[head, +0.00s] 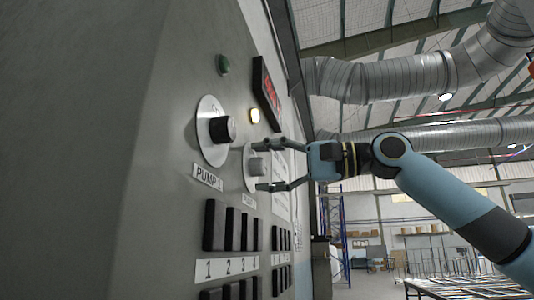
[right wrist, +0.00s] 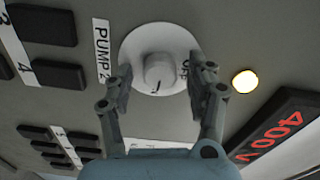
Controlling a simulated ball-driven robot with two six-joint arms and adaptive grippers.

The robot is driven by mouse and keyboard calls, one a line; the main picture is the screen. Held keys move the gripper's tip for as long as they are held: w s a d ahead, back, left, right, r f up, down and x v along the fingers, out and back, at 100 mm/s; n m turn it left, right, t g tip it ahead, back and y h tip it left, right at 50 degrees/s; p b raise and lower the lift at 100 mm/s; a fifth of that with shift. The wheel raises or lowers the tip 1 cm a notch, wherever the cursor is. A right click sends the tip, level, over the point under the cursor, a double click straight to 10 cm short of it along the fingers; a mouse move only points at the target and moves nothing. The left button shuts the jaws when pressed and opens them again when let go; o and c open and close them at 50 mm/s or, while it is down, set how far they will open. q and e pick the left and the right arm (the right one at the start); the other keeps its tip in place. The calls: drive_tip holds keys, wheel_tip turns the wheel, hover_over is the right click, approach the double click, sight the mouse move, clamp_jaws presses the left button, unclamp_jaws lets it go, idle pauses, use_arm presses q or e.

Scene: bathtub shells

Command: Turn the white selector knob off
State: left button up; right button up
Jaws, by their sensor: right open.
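The white selector knob (head: 257,166) sits on a round white dial plate on the grey panel. In the right wrist view the knob (right wrist: 158,70) is beside a "PUMP 2" label (right wrist: 102,52). "OFF" is printed on the plate's right side there, partly covered by a finger. A small dark mark shows at the knob's lower edge. My right gripper (head: 266,166) is open, with one finger above and one below the knob in the head view. In the right wrist view its fingers (right wrist: 160,82) flank the knob with gaps on both sides. My left gripper is not in view.
A black knob (head: 222,130) on a white plate, marked "PUMP 1", is nearby. Black buttons (head: 214,225) are below. Open room lies right of the panel.

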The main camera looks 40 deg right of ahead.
drive_tip(key=shift+w, duration=0.1)
drive_tip(key=shift+c, duration=0.2)
drive_tip(key=c, duration=1.1)
